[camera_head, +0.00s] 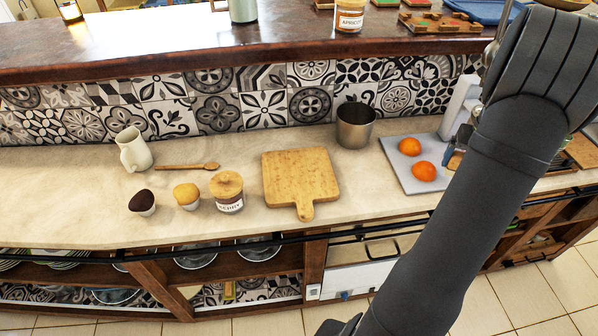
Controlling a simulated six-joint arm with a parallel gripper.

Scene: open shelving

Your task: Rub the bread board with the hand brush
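The bread board (300,174), a square wooden board with a short handle toward the front, lies flat and bare on the pale counter. My dark arm crosses the right side of the view and hides much of what is behind it. Pale grey and dark parts (462,128) show just left of my arm, beyond the oranges. They may be my gripper, but its fingers are not clear. A small blue and brown piece below them is partly hidden. I cannot make out the hand brush for certain.
A metal pot (355,125) stands behind the board. A grey tray (396,157) with two oranges (424,171) lies to its right. A labelled jar (227,191), two muffins (186,195), a wooden spoon (188,167) and a white jug (134,150) are to its left.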

